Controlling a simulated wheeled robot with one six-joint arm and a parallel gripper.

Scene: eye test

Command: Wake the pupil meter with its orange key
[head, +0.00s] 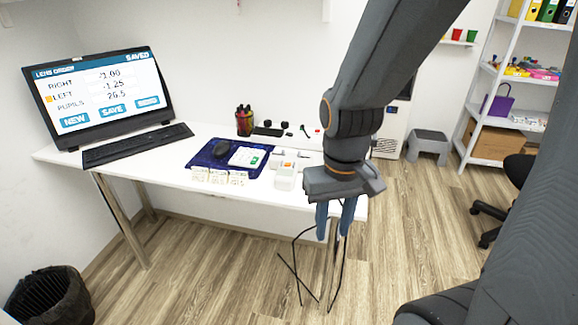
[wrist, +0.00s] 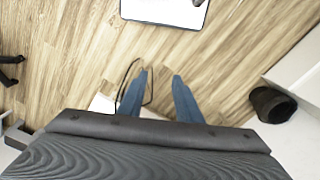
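A small white device with an orange patch (head: 286,176), which looks like the pupil meter, stands near the right front part of the white desk (head: 150,160). The orange patch is too small to read as a key for certain. My gripper (head: 335,222) points down near the desk's right end, to the right of the device and apart from it. Its two blue fingers are spread with nothing between them, as the wrist view (wrist: 159,80) also shows. I cannot make out the device in the wrist view.
A monitor (head: 100,90) reads "SAVED", with a keyboard (head: 138,144) before it. A mouse (head: 221,148) and white calculator-like pad (head: 247,157) lie on a blue mat (head: 203,159). Small cards (head: 218,176) line the front edge. Cables hang near my fingers.

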